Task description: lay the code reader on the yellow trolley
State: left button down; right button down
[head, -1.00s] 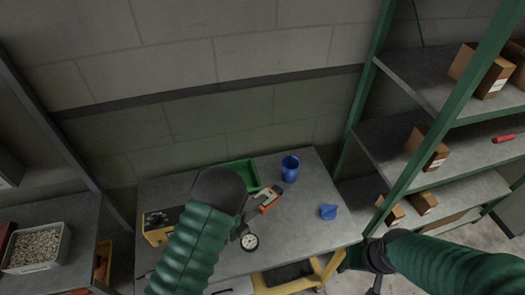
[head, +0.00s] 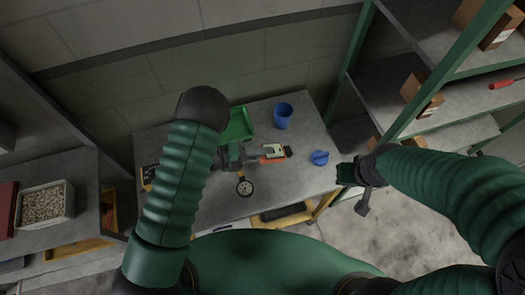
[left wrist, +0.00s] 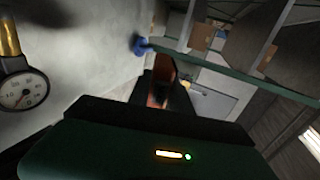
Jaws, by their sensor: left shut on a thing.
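The code reader (head: 274,158), orange and black, is in my left gripper (head: 262,157), which is shut on it over the grey bench. A pale piece shows beside the reader. In the left wrist view the reader (left wrist: 158,88) shows as a dark, orange-sided shape beyond the gripper body. I cannot tell how high above the bench it is. The yellow trolley (head: 324,205) shows only in part, low at the bench's front right edge; my body hides part of it. My right gripper (head: 348,173) is near the bench's right end; its jaw opening is unclear.
On the bench (head: 215,208) are a blue cup (head: 283,116), a blue funnel-like piece (head: 320,157), a green tray (head: 238,125) and a round gauge (head: 244,187). Green-framed shelves with boxes (head: 424,97) stand at right. A bin of pale pieces (head: 45,205) is at left.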

pick_arm(q)
notch_tip(320, 180, down, 12)
jog(key=b, duration=0.9)
jog(key=shift+s+d, duration=0.1)
jog(key=shift+d, duration=0.05)
jog(key=c, duration=1.1)
grip_release()
jog(key=b+v, duration=0.1)
jog(key=v, duration=0.6)
jog(key=shift+a+r, duration=0.1)
jog(key=shift+a, duration=0.15)
jog(key=shift+d, duration=0.1)
